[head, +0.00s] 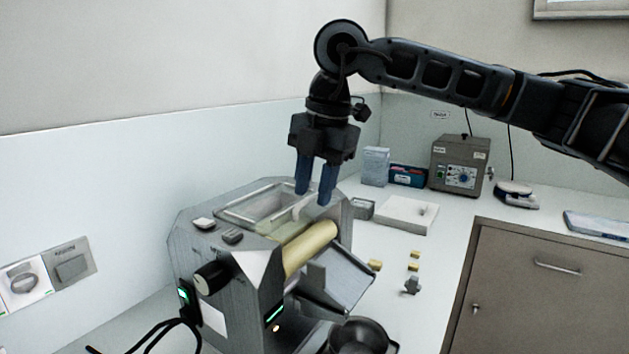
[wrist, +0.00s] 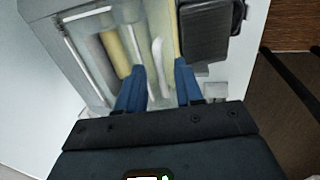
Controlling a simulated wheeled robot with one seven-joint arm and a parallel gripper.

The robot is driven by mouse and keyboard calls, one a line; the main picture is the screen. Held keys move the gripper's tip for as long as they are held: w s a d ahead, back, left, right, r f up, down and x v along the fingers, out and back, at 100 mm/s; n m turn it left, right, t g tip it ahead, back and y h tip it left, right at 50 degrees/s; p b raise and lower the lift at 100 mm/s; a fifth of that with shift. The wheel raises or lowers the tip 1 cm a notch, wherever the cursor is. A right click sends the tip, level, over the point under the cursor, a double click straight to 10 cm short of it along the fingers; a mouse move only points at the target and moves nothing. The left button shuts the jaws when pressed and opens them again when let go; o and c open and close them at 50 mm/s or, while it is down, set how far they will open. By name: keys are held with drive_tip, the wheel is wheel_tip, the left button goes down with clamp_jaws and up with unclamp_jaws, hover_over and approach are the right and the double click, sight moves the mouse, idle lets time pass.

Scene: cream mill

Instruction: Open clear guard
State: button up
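The clear guard (head: 262,203) is a see-through panel with a pale frame on top of the grey mill (head: 235,260). It lies low over the rollers, and it also shows in the wrist view (wrist: 87,52). A pale curved piece, perhaps its handle (wrist: 159,60), lies between my fingertips in the wrist view. My gripper (head: 314,197) points down over the right side of the guard. Its two blue fingers are apart with nothing seen held between them. I cannot tell whether the fingertips touch the guard.
A cream roller (head: 310,248) and a sloping metal tray (head: 335,278) are at the mill's front. A dark bowl (head: 361,337) stands below.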

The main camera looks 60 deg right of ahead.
drive_tip(key=shift+c, duration=0.2)
clamp_jaws()
idle(1.3)
